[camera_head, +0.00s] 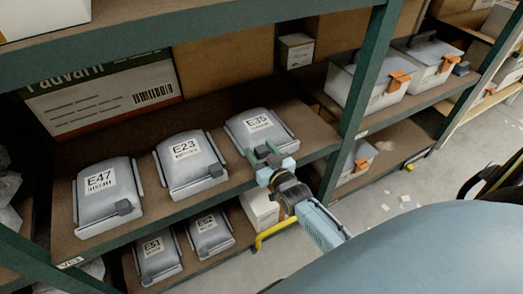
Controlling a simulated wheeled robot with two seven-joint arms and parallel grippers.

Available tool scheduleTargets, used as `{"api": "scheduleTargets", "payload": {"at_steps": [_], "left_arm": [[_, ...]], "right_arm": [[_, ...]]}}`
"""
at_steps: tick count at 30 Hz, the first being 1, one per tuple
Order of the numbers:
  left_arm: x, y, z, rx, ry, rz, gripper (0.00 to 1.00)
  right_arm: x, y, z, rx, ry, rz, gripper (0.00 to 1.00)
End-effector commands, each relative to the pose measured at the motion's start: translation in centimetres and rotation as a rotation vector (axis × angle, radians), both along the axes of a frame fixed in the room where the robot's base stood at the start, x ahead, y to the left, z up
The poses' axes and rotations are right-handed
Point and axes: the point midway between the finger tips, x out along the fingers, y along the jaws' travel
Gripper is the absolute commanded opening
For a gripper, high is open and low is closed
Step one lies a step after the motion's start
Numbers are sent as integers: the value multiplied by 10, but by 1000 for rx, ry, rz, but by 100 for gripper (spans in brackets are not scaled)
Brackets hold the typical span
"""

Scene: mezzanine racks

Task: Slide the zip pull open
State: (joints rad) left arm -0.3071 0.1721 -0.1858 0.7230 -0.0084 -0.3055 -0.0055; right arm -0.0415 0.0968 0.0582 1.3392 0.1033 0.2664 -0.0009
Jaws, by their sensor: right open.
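Grey pouches labelled E47 (97,183), E23 (187,151) and E35 (256,124) lie in a row on the middle shelf, each with pale rails along its sides. Dark block-like pulls sit at the front right corners of E47 (124,208) and E23 (216,170). My right gripper (262,152) is open at the front edge of E35. A dark block shows among its fingers, probably E35's pull; I cannot tell whether the fingers touch it. The gripper hides part of E35's front. My left gripper is not in view.
Pouches E51 (157,256) and E52 (210,231) lie on the shelf below. A green rack post (358,95) stands right of E35. White bins with orange latches (395,80) are beyond it. A yellow rail (272,232) is near my right arm.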

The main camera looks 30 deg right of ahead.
Motion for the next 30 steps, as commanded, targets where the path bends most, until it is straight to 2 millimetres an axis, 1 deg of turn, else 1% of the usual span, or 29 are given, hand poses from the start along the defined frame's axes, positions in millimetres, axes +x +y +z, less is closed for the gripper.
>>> {"api": "scheduleTargets", "payload": {"at_steps": [2, 5, 8, 9, 12, 18, 21, 25, 30], "left_arm": [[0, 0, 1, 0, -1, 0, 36], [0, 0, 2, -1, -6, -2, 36], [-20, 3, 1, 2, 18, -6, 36], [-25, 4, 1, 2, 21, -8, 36], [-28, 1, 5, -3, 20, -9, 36], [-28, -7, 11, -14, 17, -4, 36], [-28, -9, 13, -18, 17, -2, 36], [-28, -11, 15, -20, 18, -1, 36], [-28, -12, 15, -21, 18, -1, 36]], "right_arm": [[-1, 0, 0, 0, 1, 0, 53], [-8, 1, 0, 0, 2, 0, 53], [-24, 2, 0, 0, 4, 0, 53], [-32, 3, 0, 0, 4, 0, 53], [-56, 5, 1, 0, 5, 0, 53], [-99, 8, 0, 0, 3, 0, 53], [-115, 10, 1, 0, 2, 0, 53], [-128, 11, 0, 0, 2, 0, 53], [-134, 11, 0, 0, -1, 0, 53]]}}
